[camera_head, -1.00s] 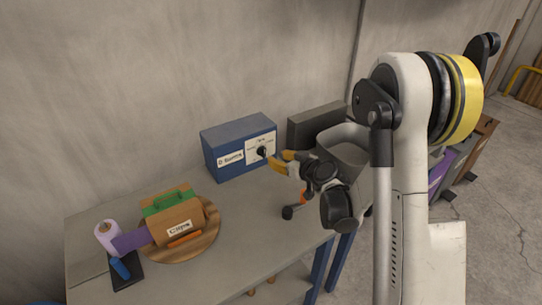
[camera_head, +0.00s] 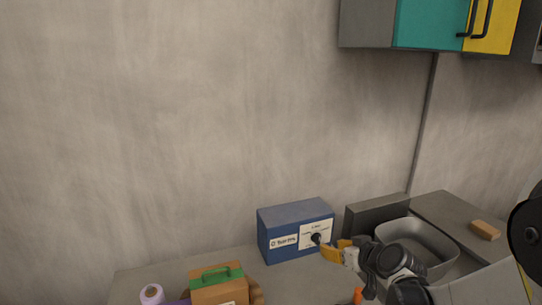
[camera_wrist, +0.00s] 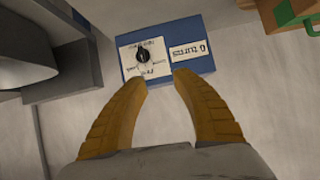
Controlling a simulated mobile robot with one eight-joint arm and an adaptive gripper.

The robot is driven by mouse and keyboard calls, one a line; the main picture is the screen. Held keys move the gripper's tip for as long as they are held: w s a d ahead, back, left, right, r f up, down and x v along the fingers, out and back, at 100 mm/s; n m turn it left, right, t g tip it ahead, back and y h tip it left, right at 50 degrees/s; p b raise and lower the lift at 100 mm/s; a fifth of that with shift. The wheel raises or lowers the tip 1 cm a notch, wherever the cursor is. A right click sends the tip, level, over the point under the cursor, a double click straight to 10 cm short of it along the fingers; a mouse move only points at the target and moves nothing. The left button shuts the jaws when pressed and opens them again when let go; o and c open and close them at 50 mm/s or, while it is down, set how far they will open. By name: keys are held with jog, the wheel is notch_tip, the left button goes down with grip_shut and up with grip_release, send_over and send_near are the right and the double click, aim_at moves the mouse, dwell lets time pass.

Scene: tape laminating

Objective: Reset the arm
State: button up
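My gripper (camera_head: 343,254) is in front of the blue box (camera_head: 296,215), close to the black knob (camera_head: 316,239) on its white dial plate. In the wrist view the gripper's two yellow fingers (camera_wrist: 158,85) are spread apart with nothing between them. The blue box (camera_wrist: 198,67) with its dial plate and knob (camera_wrist: 143,57) lies beyond the fingertips there. The knob stands free, not gripped.
A grey basin (camera_head: 418,243) stands to the right of my gripper. A cardboard box with a green handle (camera_head: 217,286) and a lilac roll (camera_head: 151,294) are at the lower left. Teal and yellow cabinets (camera_head: 432,22) hang at the upper right. A small tan block (camera_head: 484,229) lies at the right.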

jog(key=s+r+m+g+h, duration=0.1)
jog(key=s+r+g+h, duration=0.1)
jog(key=s, duration=1.1)
jog(key=s+r+m+g+h, duration=0.1)
jog(key=s+r+m+g, duration=0.1)
jog(key=s, duration=1.2)
jog(key=shift+a+r+h, duration=0.25)
jog(key=shift+r+h, duration=0.15)
jog(key=shift+r, duration=0.35)
